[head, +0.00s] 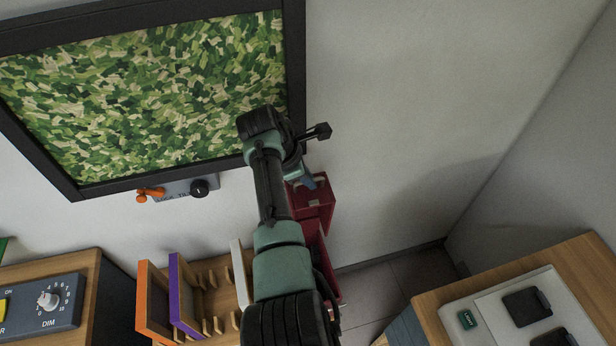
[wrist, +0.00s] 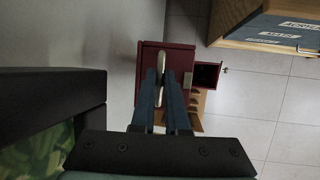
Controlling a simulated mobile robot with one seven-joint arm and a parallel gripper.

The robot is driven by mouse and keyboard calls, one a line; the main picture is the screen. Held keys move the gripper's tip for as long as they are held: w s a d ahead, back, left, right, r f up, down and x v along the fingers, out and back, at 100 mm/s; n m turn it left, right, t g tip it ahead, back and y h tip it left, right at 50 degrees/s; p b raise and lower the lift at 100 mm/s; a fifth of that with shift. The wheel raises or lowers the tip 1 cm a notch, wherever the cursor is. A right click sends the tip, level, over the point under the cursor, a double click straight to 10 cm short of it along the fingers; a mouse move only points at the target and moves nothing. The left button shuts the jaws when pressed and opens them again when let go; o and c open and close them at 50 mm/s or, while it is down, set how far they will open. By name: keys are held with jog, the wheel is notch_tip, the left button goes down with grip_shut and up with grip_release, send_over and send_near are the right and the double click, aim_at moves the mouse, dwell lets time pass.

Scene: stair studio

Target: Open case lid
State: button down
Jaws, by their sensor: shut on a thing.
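The dark red case (head: 326,268) stands by the wall, partly hidden behind my arm in the head view. Its red lid (head: 318,208) appears raised, at an angle to the body. In the wrist view the lid (wrist: 146,62) is a red panel with a pale bar-shaped handle (wrist: 162,58). The case's dark opening (wrist: 207,75) shows to the right of the lid. My gripper (wrist: 161,78) is shut on the handle, with a blue finger on each side. In the head view the gripper (head: 307,181) is at the lid, mostly hidden by my wrist.
A framed green picture (head: 150,95) hangs close left of my wrist. A control plate with an orange lever (head: 150,194) is below it. A wooden rack (head: 205,290) with coloured frames stands left of the case. A wooden cabinet (head: 450,295) is at right; floor (head: 385,285) shows between.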

jog(key=c, duration=0.9)
grip_release()
jog(key=b+v, duration=0.2)
jog(key=v, duration=1.1)
jog(key=shift+b, duration=0.3)
